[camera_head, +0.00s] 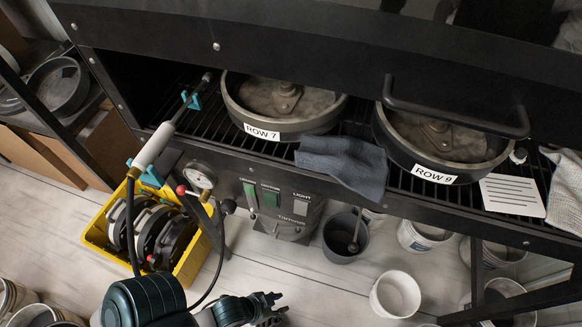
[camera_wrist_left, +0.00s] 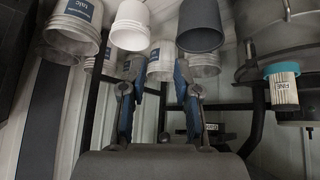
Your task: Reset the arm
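My left gripper (camera_head: 268,305) is at the bottom of the head view, low in front of the bench and apart from the things around it. In the left wrist view its two blue-grey fingers (camera_wrist_left: 156,85) stand apart with nothing held between them. My left arm comes in from the bottom left as dark green links. My right arm and gripper are not seen in either view.
The bench holds seed meters labelled ROW 7 (camera_head: 284,110) and ROW 9 (camera_head: 440,147), and a grey cloth (camera_head: 345,166). A yellow crate (camera_head: 97,232) holds several discs. A dark bucket (camera_head: 342,240) and a white bucket (camera_head: 396,294) stand near my gripper. A hose hangs at left.

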